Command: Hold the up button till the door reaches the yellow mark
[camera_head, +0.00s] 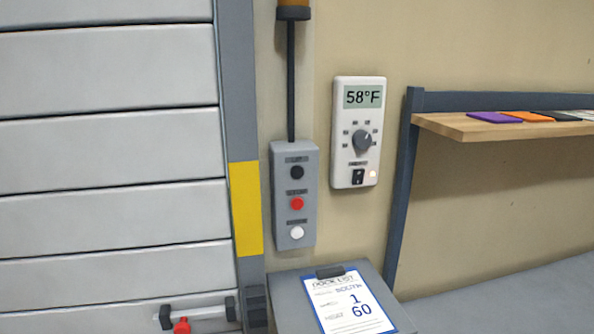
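A grey sectional door (110,150) fills the left of the head view. Its handle (198,310) with a red part is low in the picture, below the yellow mark (246,208) on the door's grey side post. A grey button box (282,215) is on the wall right of the post. It has a black button (297,172) at the top, a red button (297,203) in the middle and a white button (297,233) at the bottom. The labels above the buttons are too small to read. Neither of my grippers is in view.
A white thermostat (345,120) reading 58°F, with a dial and a switch, is right of the button box. A clipboard (350,300) lies on a grey surface below. A wooden shelf (470,128) with flat coloured items is at the right.

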